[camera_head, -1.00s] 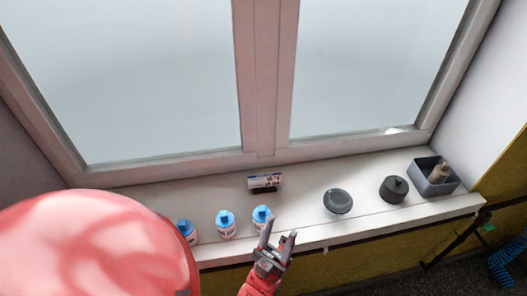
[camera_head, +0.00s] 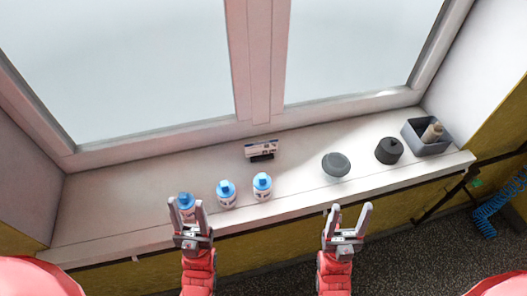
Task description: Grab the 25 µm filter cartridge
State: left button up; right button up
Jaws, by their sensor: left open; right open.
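Three small white cartridges with blue caps stand in a row on the window sill: a left one (camera_head: 186,202), a middle one (camera_head: 226,193) and a right one (camera_head: 262,186). Their labels are too small to read, so I cannot tell which is 25 µm. My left gripper (camera_head: 188,209) is open and empty, in front of the left cartridge and partly covering it. I cannot tell whether it touches it. My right gripper (camera_head: 347,214) is open and empty, near the sill's front edge below the dark round lid.
A small white labelled box on a black base (camera_head: 261,149) stands by the window frame. A dark grey round lid (camera_head: 336,165), a black capped pot (camera_head: 389,150) and a grey bin (camera_head: 411,136) holding a beige bottle (camera_head: 432,132) stand to the right. The sill (camera_head: 110,203) is clear at left.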

aim_at(262, 183)
jog(key=k+l+u, duration=0.3)
jog(key=k, duration=0.5)
jog(key=k+l+u, duration=0.1)
jog(key=k+u, duration=0.15)
jog(key=k, duration=0.6)
